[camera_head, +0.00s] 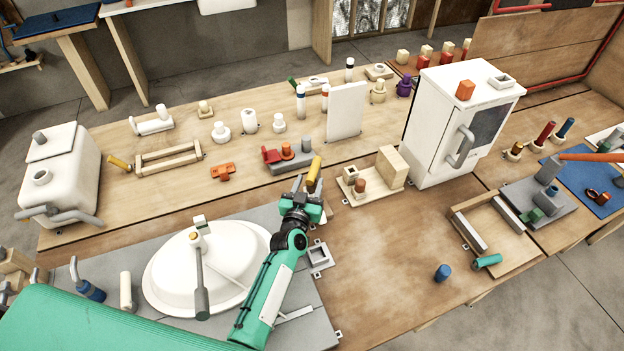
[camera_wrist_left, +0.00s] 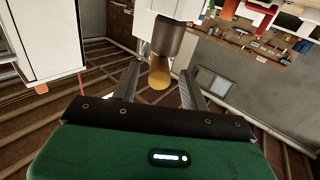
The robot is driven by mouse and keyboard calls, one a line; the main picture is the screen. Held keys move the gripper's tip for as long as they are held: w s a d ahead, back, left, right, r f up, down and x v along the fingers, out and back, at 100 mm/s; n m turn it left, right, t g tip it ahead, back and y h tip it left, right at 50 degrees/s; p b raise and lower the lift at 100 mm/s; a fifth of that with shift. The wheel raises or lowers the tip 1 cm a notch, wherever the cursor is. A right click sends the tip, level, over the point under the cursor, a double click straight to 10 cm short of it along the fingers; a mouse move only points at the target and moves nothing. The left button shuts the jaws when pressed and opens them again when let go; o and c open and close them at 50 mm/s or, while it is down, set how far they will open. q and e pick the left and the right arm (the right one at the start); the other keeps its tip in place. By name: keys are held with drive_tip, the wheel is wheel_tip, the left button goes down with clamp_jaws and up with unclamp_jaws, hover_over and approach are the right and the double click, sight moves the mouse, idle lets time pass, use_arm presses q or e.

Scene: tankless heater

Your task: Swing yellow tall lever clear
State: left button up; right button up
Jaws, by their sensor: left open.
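The yellow tall lever (camera_head: 314,171) stands near the middle of the bench, its yellow upper part showing just beyond my left gripper (camera_head: 303,202). Its lower part is hidden behind the gripper. In the left wrist view, a yellow round end (camera_wrist_left: 159,76) below a grey-brown collar lies between the two spread fingers of the left gripper (camera_wrist_left: 160,85). I see a gap on both sides of it, and cannot tell how deep it sits between them. The left gripper is open. My right gripper is not in view.
A red and grey fixture (camera_head: 287,157) stands close behind the gripper. A white panel (camera_head: 346,111) and a wooden tray with blocks (camera_head: 376,182) stand to its right. A white basin (camera_head: 222,262) lies left of my arm. The brown bench front (camera_head: 390,255) is mostly clear.

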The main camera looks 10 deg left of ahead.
use_arm(q)
drive_tip(key=shift+w+b, duration=0.55)
drive_tip(key=shift+w, duration=1.2)
drive_tip(key=shift+d, duration=0.1)
drive_tip(key=shift+r, duration=0.1)
drive_tip(key=shift+c, duration=0.3)
clamp_jaws()
